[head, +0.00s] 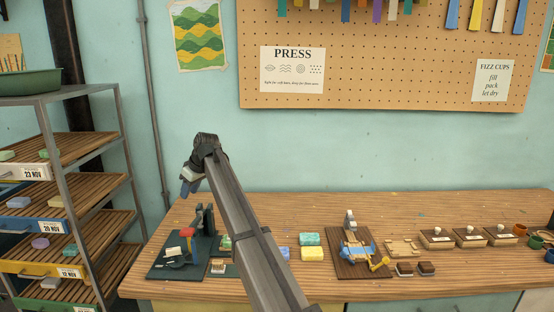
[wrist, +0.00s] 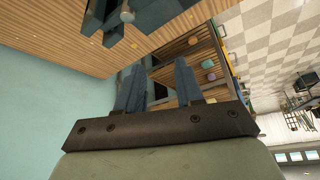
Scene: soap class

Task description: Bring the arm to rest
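My gripper (head: 189,187) is raised above the left end of the wooden bench (head: 300,212), at the end of my arm, which crosses the middle of the head view. In the wrist view its two blue fingers (wrist: 160,66) stand apart with nothing between them. The gripper is clear of the bench and close above the dark green tool (head: 168,270) with a red part. My arm hides part of the bench behind it.
A shelf rack (head: 72,198) with labelled trays stands at the left. On the bench are a green soap (head: 309,239), a yellow soap (head: 313,254), a press on a brown board (head: 352,262) and several stamps (head: 470,238). The wall behind the gripper is clear.

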